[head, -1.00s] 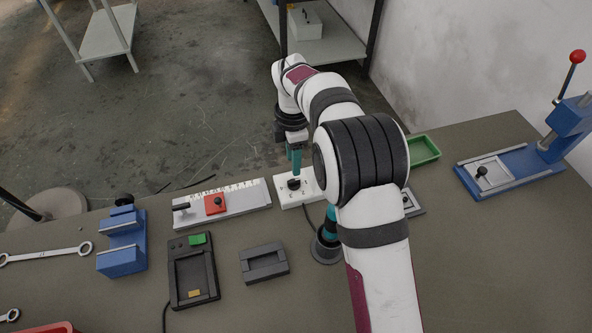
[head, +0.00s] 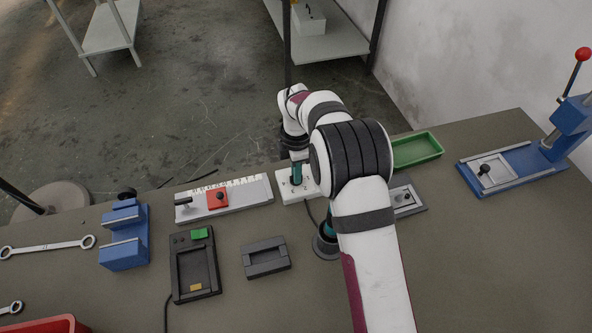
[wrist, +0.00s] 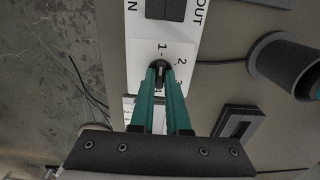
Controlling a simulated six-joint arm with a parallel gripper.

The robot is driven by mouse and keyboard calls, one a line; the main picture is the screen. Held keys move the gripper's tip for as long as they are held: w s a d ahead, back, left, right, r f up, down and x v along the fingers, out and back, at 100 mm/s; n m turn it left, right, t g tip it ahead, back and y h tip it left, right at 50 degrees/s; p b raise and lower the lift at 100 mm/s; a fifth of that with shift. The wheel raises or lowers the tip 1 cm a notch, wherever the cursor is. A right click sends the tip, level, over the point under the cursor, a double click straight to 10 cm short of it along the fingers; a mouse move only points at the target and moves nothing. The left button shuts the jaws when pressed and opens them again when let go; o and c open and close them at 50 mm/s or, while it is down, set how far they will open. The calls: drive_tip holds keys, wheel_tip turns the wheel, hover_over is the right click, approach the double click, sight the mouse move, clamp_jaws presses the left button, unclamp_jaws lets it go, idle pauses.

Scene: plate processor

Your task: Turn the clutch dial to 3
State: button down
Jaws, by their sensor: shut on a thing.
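The clutch dial (wrist: 160,66) is a small black knob on a white panel (wrist: 138,60) marked 1, 2 and 3 around it. In the head view, the panel (head: 283,198) sits at the back edge of the bench and my gripper mostly hides the dial. My gripper (head: 296,181) points down with its teal fingers at the dial. In the wrist view, my gripper's fingertips (wrist: 161,70) are closed on the dial's two sides. The 1 and 2 are clear, and the 3 is partly beside the right finger. I cannot tell which number the dial points to.
A black switch (wrist: 166,8) between IN and OUT lies further along the panel. A white scale rail with a red slider (head: 217,199) stands to the left. A dark frame (head: 265,258) and a dark round stand (head: 323,245) lie in front; a green tray (head: 417,150) is right.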

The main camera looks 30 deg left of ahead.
drive_tip(key=shift+m, duration=0.4)
drive_tip(key=m, duration=1.2)
drive_tip(key=shift+m, duration=0.4)
drive_tip(key=m, duration=0.5)
drive_tip(key=shift+m, duration=2.5)
drive_tip(key=c, duration=0.9)
unclamp_jaws()
drive_tip(key=shift+r, duration=0.1)
